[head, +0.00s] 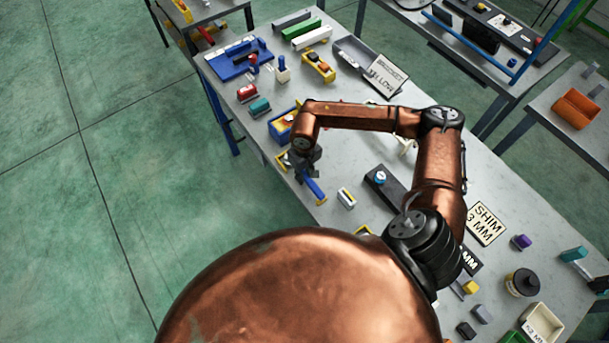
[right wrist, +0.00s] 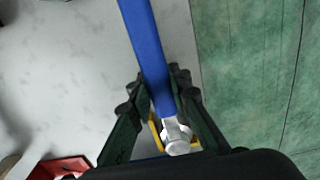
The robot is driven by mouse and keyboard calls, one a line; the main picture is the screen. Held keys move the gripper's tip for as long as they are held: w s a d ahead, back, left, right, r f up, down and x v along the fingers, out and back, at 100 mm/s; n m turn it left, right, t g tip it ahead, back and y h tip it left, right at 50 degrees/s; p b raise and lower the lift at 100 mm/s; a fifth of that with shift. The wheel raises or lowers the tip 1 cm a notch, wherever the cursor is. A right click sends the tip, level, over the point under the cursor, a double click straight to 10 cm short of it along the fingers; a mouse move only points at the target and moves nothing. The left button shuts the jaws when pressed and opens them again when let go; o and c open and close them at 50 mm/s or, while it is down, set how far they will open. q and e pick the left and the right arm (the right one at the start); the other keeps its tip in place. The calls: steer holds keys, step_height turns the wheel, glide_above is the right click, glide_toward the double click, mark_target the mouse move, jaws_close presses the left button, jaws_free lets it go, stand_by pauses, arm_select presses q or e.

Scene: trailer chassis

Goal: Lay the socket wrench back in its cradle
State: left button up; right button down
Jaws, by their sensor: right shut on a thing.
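My right gripper (head: 304,168) is at the near left edge of the long grey table. It is shut on the socket wrench (head: 315,189), whose blue handle points down and right from the fingers. In the right wrist view, the gripper's (right wrist: 160,90) dark fingers close on both sides of the blue wrench (right wrist: 143,35), with its silver head (right wrist: 176,137) toward the palm. A yellow part (head: 282,160), perhaps the cradle, shows beside the gripper, and yellow (right wrist: 156,130) also shows behind the wrench head. Whether the wrench touches it I cannot tell. My left gripper is not in view.
A blue tray (head: 240,58), a red block (head: 247,92) and a teal block (head: 260,107) lie farther up the table. A small white-and-blue block (head: 346,198) and a dark bar (head: 385,186) lie right of the wrench. Green floor lies beyond the left edge.

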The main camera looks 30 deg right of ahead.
steer(key=shift+b, duration=0.4)
stand_by(0.3)
steer(key=c, duration=1.7)
jaws_free()
steer(key=shift+o, duration=0.2)
steer(key=o, duration=0.4)
steer(key=shift+r, duration=0.1)
steer(key=shift+r+p, duration=1.5)
steer(key=shift+r, duration=2.45)
